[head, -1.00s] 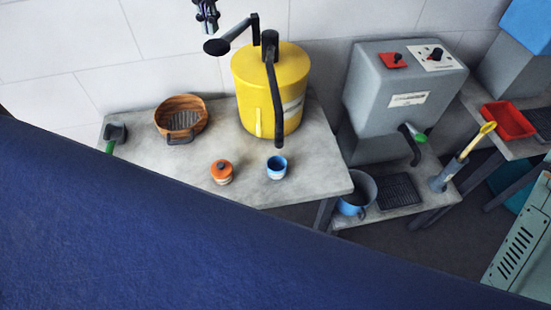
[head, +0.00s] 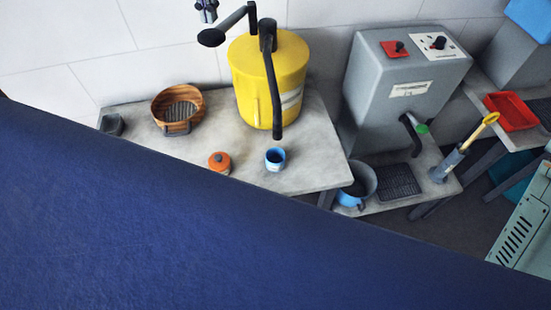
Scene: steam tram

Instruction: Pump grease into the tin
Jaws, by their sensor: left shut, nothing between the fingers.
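The grease pump is a yellow drum (head: 250,80) on the grey table. Its black handle (head: 213,38) sticks out to the upper left. Its dark spout (head: 273,95) hangs down the front, with its end just above the tin in the picture. The tin (head: 275,159) is small and blue with a pale band, standing upright in front of the drum. Its inside looks dark, and I cannot tell its contents. My left gripper (head: 207,13) is shut and empty at the top edge, partly cut off, a little above the handle's end and apart from it. My right gripper does not show.
A wooden basket (head: 178,108) and an orange lidded pot (head: 219,162) share the table (head: 310,175). A grey urn (head: 403,85) stands right, with a blue mug (head: 352,196) below it. A large blue surface (head: 180,240) hides the lower left.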

